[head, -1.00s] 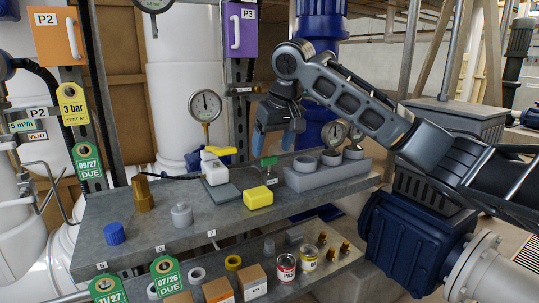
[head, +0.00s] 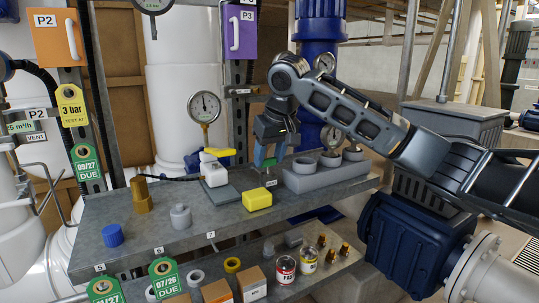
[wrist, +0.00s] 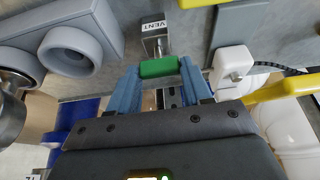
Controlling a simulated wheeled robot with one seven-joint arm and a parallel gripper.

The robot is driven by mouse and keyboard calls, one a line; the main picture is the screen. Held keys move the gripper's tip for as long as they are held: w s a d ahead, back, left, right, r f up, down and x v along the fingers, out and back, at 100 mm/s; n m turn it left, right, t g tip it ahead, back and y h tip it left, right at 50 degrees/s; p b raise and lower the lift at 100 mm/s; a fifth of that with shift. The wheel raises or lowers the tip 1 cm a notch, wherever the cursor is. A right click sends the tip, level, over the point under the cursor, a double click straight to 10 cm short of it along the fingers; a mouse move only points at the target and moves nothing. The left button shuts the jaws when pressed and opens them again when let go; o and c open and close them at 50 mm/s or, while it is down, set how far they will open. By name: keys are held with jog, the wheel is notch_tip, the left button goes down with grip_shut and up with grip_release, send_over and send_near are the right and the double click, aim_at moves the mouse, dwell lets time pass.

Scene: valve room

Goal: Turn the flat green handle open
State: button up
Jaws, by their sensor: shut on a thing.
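The flat green handle (wrist: 159,67) sits between the two blue fingertips of my gripper (wrist: 158,76) in the wrist view, with both fingers against its ends. Its small metal valve body (wrist: 155,42) is behind it, under a label reading VENT (wrist: 153,26). In the head view my gripper (head: 270,156) reaches down to the shelf and the green handle (head: 271,161) shows only partly between and behind the fingers. My gripper is shut on the handle. The exact angle of the handle is hard to tell.
A yellow block (head: 257,200) stands in front of the valve. A white device with a yellow lever (head: 215,170) is to the left. A grey holder with round cups (head: 305,178) is close on the right. The shelf's front left (head: 150,245) has free room.

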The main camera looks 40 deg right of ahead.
jog(key=shift+c, duration=1.4)
jog(key=shift+r+n+p, duration=0.1)
jog(key=shift+n+p, duration=0.2)
jog(key=shift+p, duration=0.15)
jog(key=n+y+p, duration=0.1)
jog(key=n+p, duration=0.1)
jog(key=p, duration=0.1)
jog(key=shift+r+n, duration=0.1)
jog(key=shift+n, duration=0.2)
jog(key=n+y+p, duration=0.1)
jog(key=n+p, duration=0.1)
jog(key=n+y+p, duration=0.1)
jog(key=n+p, duration=0.1)
jog(key=n, duration=0.1)
jog(key=shift+d+n, duration=0.2)
jog(key=shift+n, duration=0.1)
jog(key=n+y+p, duration=0.1)
jog(key=n, duration=0.1)
jog(key=n+g+p, duration=0.1)
jog(key=n, duration=0.1)
jog(key=shift+w+d+y, duration=0.1)
jog(key=shift+y, duration=0.3)
jog(key=shift+w+f+n+g+y, duration=0.15)
jog(key=shift+n+g, duration=0.35)
jog(key=shift+n, duration=0.75)
jog(key=shift+s+f+n+g+y, duration=0.15)
jog(key=shift+n+g, duration=0.35)
jog(key=shift+n, duration=0.75)
jog(key=shift+w+d+r, duration=0.1)
